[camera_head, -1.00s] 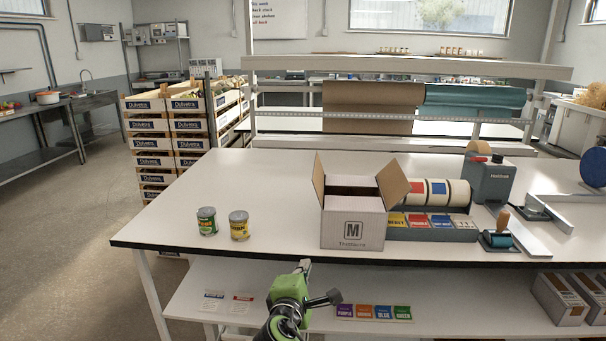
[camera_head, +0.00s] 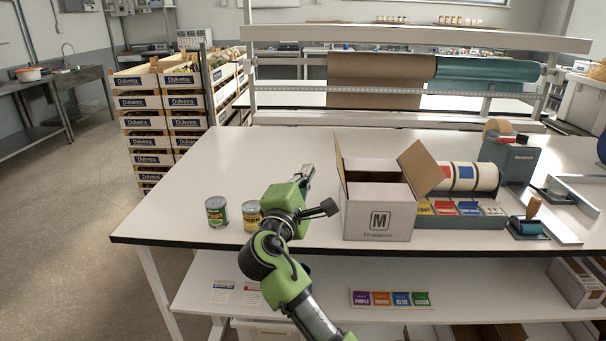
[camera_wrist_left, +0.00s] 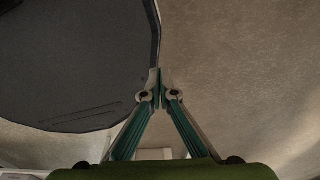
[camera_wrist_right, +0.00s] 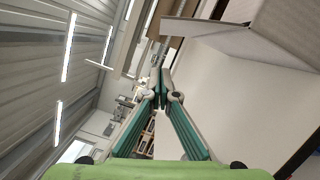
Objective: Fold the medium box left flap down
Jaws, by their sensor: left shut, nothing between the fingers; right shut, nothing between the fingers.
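The medium box (camera_head: 378,217), white with an "M" mark, stands on the table in the head view. Its left flap (camera_head: 341,168) stands upright and its right flap (camera_head: 422,167) tilts outward; both show brown inner faces. My right gripper (camera_head: 309,172) is shut and empty, left of the box and apart from the left flap, at about its height. In the right wrist view the gripper (camera_wrist_right: 161,84) is shut, with part of the box (camera_wrist_right: 245,42) at upper right. My left gripper (camera_wrist_left: 160,84) is shut and empty over the floor, seen only in its wrist view.
Two cans, one green (camera_head: 217,212) and one yellow (camera_head: 251,214), stand left of the box, close to my right arm. A tape and label holder (camera_head: 460,217) stands right of the box. The table (camera_head: 180,190) is clear at left.

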